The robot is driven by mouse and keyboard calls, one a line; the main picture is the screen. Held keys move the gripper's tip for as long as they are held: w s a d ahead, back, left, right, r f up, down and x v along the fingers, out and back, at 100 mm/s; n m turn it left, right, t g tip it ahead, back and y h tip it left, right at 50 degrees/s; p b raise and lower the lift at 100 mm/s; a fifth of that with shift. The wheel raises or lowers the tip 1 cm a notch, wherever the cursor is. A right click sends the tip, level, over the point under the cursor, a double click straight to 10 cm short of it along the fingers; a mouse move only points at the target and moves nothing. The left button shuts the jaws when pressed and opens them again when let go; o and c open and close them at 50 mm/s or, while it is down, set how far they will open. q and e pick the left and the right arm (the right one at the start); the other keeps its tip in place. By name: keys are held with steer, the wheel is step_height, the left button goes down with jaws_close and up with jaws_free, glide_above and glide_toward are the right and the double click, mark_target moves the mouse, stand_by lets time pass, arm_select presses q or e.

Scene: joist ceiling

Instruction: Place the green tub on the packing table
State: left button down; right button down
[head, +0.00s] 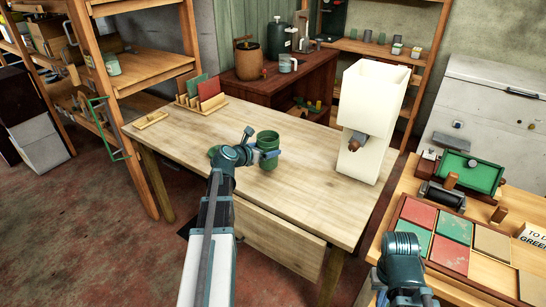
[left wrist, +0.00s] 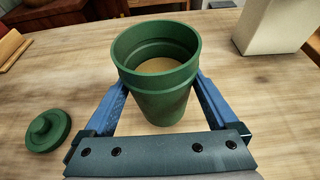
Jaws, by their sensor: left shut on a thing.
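The green tub (head: 268,157) is an open round pot standing upright over the pale wooden table (head: 310,195), which I take as the packing table. In the left wrist view the tub (left wrist: 157,95) shows a tan surface inside. My left gripper (head: 264,152) is shut on it, one blue finger on each side; it also shows in the left wrist view (left wrist: 160,100). I cannot tell whether the tub's base touches the tabletop. A green knobbed lid (left wrist: 48,130) lies left of it. Of my right arm (head: 402,262), the fingers do not show clearly.
A tall cream holder (head: 370,110) stands at the table's right end. A rack with red and green cards (head: 203,92) and a small wooden tray (head: 150,120) are at the back left. A right-hand bench holds coloured tiles (head: 452,226). The table's front middle is clear.

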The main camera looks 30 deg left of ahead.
arm_select(q)
steer(key=shift+f+b, duration=1.85)
steer(key=shift+r, duration=0.15)
jaws_free()
steer(key=shift+r, duration=0.1)
steer(key=d+p+v, duration=0.1)
steer(key=p+v, duration=0.3)
steer(key=v, duration=0.8)
steer(key=shift+a+p, duration=0.4)
steer(key=shift+a, duration=0.05)
steer(key=shift+s, duration=0.15)
